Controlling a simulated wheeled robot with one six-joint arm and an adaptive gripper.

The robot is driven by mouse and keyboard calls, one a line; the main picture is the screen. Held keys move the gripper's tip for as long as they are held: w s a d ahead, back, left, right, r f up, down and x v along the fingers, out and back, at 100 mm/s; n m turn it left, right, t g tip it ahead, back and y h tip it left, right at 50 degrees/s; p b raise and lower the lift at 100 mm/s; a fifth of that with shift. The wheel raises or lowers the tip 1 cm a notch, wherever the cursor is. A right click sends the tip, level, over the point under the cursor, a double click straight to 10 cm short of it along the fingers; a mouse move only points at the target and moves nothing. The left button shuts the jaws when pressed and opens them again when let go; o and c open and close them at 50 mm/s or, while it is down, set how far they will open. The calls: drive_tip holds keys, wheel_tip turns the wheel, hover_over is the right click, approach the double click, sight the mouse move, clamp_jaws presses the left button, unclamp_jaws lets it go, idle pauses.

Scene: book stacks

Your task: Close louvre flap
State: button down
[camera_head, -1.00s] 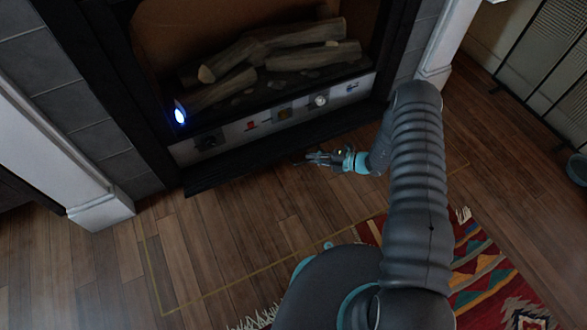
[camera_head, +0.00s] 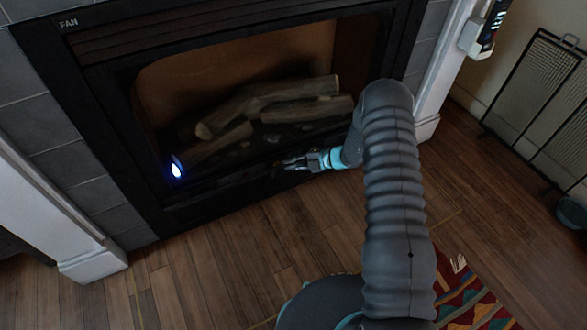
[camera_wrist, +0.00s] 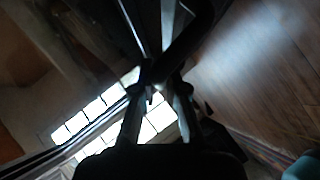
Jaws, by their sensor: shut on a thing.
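The louvre flap (camera_head: 225,190) is the long black panel along the bottom of the fireplace opening. In the head view it stands raised in front of the strip that holds the controls, and the controls are hidden. My gripper (camera_head: 286,164) is at the flap's upper edge, right of its middle, and shut on it. In the wrist view my gripper's fingers (camera_wrist: 158,85) close in on a dark edge; the exact contact is dim. I cannot tell whether the flap sits fully flush.
The fireplace opening holds several logs (camera_head: 270,110) behind the flap. A blue-white light (camera_head: 176,168) glows at its lower left. A mesh screen (camera_head: 535,85) stands at the right. Bare wood floor (camera_head: 215,265) lies in front, with a patterned rug (camera_head: 470,290) at the lower right.

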drive_tip(key=shift+w+a+r, duration=0.15)
drive_tip(key=shift+w+r, duration=0.05)
drive_tip(key=shift+w, duration=0.25)
drive_tip(key=shift+w+a+r, duration=0.1)
drive_tip(key=shift+w+r, duration=0.1)
drive_tip(key=shift+w, duration=0.25)
drive_tip(key=c, duration=1.2)
unclamp_jaws()
drive_tip(key=shift+w+d, duration=0.1)
drive_tip(key=shift+a, duration=0.2)
drive_tip(key=v, duration=1.2)
drive_tip(key=shift+c, duration=0.2)
